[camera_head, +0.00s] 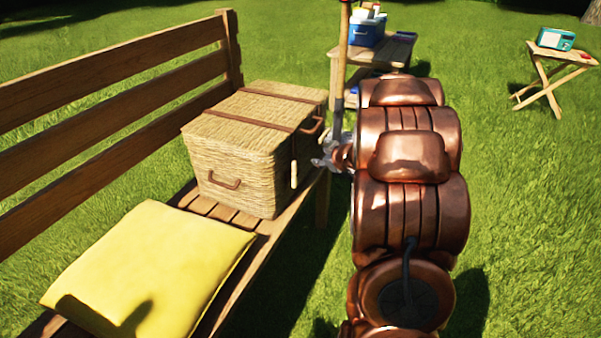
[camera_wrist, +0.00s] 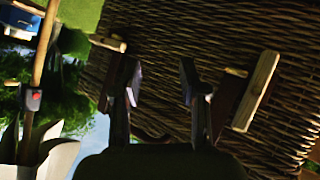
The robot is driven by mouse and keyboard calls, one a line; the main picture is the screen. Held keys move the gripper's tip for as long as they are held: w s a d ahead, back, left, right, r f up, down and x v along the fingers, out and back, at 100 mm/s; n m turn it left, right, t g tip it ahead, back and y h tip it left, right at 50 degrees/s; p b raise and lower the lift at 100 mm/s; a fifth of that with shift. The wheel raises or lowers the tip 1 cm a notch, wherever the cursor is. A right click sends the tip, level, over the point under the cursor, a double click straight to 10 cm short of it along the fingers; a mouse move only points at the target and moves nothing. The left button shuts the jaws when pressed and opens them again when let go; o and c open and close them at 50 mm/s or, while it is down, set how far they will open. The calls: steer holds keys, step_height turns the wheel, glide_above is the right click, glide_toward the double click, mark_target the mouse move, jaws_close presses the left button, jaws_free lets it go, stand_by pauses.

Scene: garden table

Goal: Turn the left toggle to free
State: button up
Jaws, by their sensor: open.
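A wicker basket (camera_head: 240,150) with brown straps stands on the wooden bench. A pale wooden toggle (camera_head: 294,175) hangs upright on its right-facing side, on a strap; by its place it looks like the left one. I take it for the long peg (camera_wrist: 255,92) right of my jaws in the wrist view. A second wooden peg (camera_wrist: 108,42) shows at upper left there, partly behind a finger. My gripper (camera_wrist: 161,78) is open and empty in front of the wicker, between the pegs, seemingly touching neither. In the head view my gripper (camera_head: 333,155) is just right of the basket.
A yellow cushion (camera_head: 150,270) lies on the bench (camera_head: 120,100) in front of the basket. A wooden pole (camera_head: 342,60) stands close behind my gripper. A blue cooler (camera_head: 364,32) sits on a table behind.

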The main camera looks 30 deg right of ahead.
steer(key=f+t+y, duration=0.1)
steer(key=n+t+y, duration=0.3)
steer(key=y, duration=0.7)
glide_toward(296, 172)
steer(key=b+x, duration=0.1)
steer(key=x, duration=0.5)
steer(key=shift+w, duration=0.15)
steer(key=shift+b+x, duration=0.55)
steer(key=shift+x, duration=0.6)
steer(key=shift+c, duration=0.2)
jaws_close()
